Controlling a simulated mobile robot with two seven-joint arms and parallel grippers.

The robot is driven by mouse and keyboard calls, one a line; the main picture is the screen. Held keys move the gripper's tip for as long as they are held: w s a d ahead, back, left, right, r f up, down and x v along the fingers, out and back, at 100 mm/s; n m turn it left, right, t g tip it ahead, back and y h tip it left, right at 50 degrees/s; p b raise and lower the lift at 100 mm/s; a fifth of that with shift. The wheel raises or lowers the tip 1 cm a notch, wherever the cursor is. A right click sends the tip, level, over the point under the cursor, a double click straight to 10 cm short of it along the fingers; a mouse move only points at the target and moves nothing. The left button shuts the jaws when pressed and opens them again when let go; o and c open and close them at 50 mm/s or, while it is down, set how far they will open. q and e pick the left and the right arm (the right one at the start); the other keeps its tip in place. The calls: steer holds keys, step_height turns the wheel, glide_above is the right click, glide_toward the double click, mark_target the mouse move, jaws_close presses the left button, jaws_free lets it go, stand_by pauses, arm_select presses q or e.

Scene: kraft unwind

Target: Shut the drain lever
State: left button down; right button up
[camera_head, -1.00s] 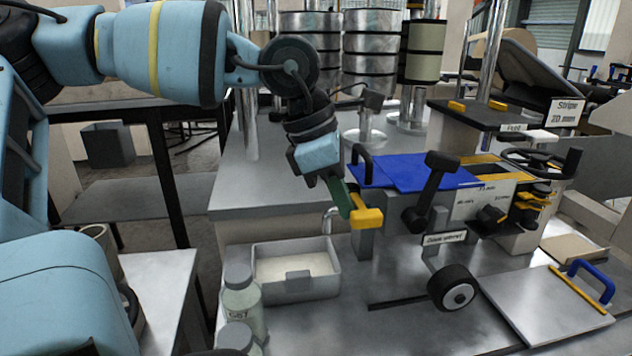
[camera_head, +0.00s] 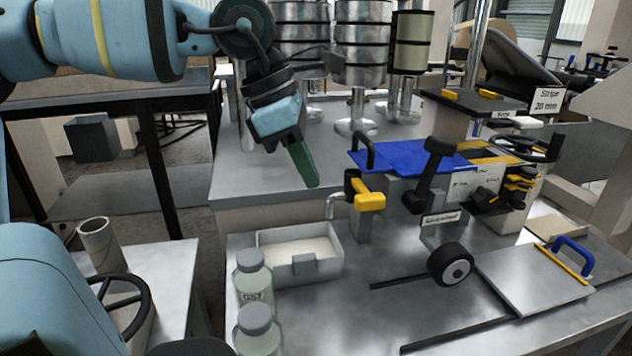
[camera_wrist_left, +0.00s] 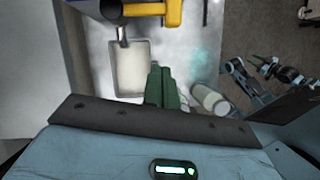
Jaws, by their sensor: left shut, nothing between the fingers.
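The drain lever is a yellow handle (camera_head: 368,199) on a small grey block with a spout, behind and right of the white drain tray (camera_head: 302,276). It also shows in the left wrist view as a yellow bar (camera_wrist_left: 157,12) at the top. My left gripper (camera_head: 313,184) has green fingers, shut and empty, pointing down to the left of the lever and clear of it. In the left wrist view the green fingers (camera_wrist_left: 161,74) lie together over the tray's right side.
Two lidded bottles (camera_head: 252,283) stand at the tray's front left. A blue plate (camera_head: 410,166) and a black upright lever (camera_head: 432,172) stand right of the yellow handle. A black roller (camera_head: 450,264) and a flat board with a blue handle (camera_head: 535,278) lie further right.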

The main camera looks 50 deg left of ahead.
arm_select(q)
step_height(320, 180, up, 6)
steer(key=s, duration=0.1)
steer(key=shift+s+a, duration=0.15)
steer(key=shift+a, duration=0.3)
steer(key=shift+f, duration=0.1)
